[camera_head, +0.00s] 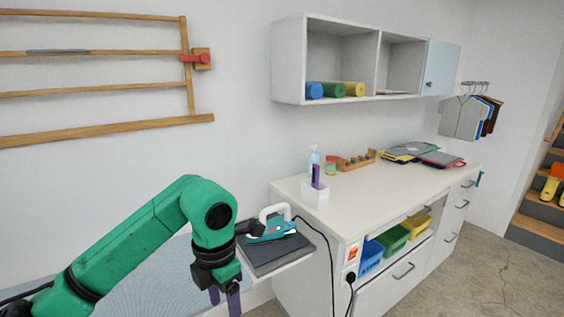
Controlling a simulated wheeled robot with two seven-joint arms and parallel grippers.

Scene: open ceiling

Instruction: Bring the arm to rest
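My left arm comes in from the left, green with black joints, bent at the elbow. Its gripper (224,300) points down at the bottom of the view, in front of the pale blue surface and below the iron. My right arm and gripper are not in view.
A teal iron (270,228) sits on a dark pad (275,252) just right of my arm, its cord hanging down. A white counter (390,190) with drawers stands to the right. A wall shelf (340,60) hangs above it. Grey floor (490,270) is open at right.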

